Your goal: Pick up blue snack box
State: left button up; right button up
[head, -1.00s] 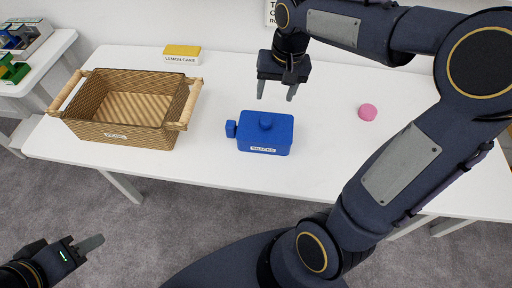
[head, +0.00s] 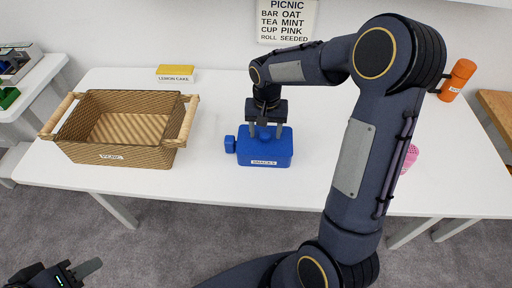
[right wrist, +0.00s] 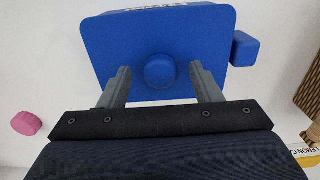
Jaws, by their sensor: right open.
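The blue snack box (head: 264,158), labelled SNACKS, sits on the white table with a round knob on its lid and a small block on its left side. My right gripper (head: 265,134) is above it, pointing down, with its fingers apart on either side of the knob. In the right wrist view the blue box (right wrist: 205,40) fills the top, and the knob (right wrist: 160,71) lies between the open fingers of my right gripper (right wrist: 158,84); I see no contact. My left gripper (head: 80,272) shows at the lower left, away from the table; its jaw state is unclear.
A wicker picnic basket (head: 120,159) stands on the white table (head: 225,188) left of the box. A yellow lemon cake box (head: 176,73) lies behind it. A pink item (head: 411,157) is partly behind my right arm. An orange bottle (head: 457,80) stands at the back right.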

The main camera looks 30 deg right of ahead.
grip_shut()
dwell(0.4)
jog(key=shift+r, duration=0.1)
